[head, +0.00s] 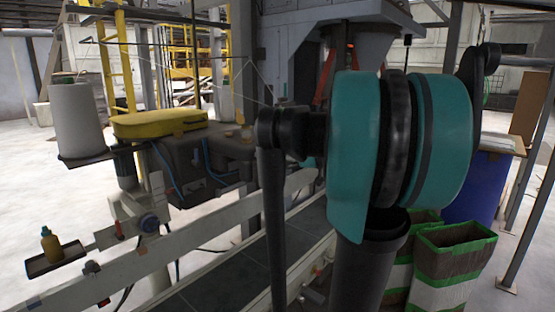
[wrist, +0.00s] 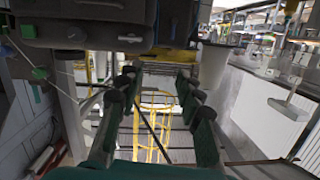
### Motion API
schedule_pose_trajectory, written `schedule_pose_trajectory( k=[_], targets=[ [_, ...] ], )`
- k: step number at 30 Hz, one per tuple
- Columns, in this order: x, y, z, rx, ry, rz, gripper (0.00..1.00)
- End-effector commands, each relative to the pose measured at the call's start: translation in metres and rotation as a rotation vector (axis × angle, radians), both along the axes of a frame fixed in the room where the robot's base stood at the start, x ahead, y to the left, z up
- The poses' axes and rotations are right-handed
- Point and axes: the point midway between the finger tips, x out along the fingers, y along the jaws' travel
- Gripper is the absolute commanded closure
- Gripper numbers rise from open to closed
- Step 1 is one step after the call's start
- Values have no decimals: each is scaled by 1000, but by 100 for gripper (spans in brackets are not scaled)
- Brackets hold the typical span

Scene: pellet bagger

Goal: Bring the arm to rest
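My arm (head: 355,150) is raised in the right half of the head view, with teal housings, black joints and a dark lower link. It stands in front of the conveyor and hides part of the machine. My gripper (wrist: 157,80) shows in the wrist view as two teal fingers with black pads, spread apart. Only distant background shows between the fingers, and they hold nothing. I cannot make out the fingers in the head view.
A conveyor (head: 205,290) with a pale side rail runs below the arm. A sewing head with a yellow cover (head: 160,123) and a white thread cone (head: 77,118) stand left. Green-edged sacks (head: 453,240) and a blue drum (head: 482,190) stand right. A small bottle (head: 50,243) sits on a tray.

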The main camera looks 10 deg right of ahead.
Motion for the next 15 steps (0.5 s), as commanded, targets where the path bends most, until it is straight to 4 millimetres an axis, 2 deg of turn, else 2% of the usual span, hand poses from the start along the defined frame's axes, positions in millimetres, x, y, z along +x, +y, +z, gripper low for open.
schedule_pose_trajectory(
  k=[15],
  targets=[
    [-4, 6, -9, -4, 29, 5, 64]
  ],
)
